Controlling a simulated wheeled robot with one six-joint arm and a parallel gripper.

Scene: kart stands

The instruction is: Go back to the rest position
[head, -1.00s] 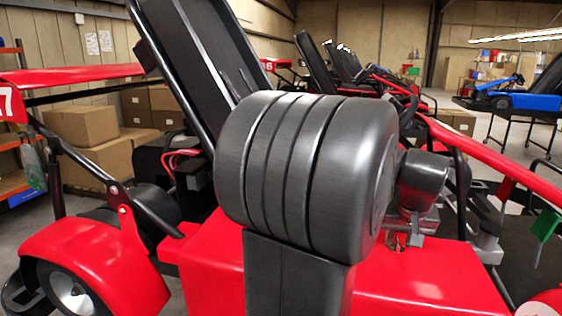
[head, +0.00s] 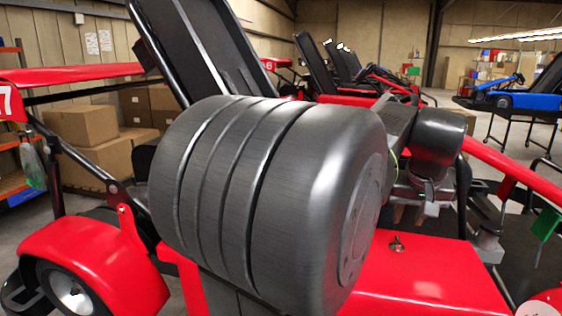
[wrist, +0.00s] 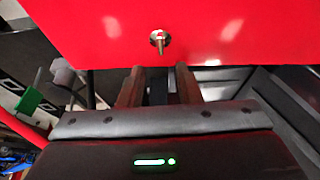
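My gripper (wrist: 159,72) shows in the wrist view with its two brownish fingers apart and nothing between them. A small metal toggle switch (wrist: 158,38) stands on the red panel (wrist: 240,35) beyond the fingertips, apart from them. My large dark arm joint fills the middle of the head view and hides much of the kart. A green light shows on my wrist.
The red kart (head: 90,262) surrounds my arm, with a black seat (head: 195,50) behind and a red bar (head: 510,170) at right. A green tag (head: 546,223) hangs at right. Cardboard boxes (head: 82,124) stand at left. A blue kart (head: 505,97) sits on a stand.

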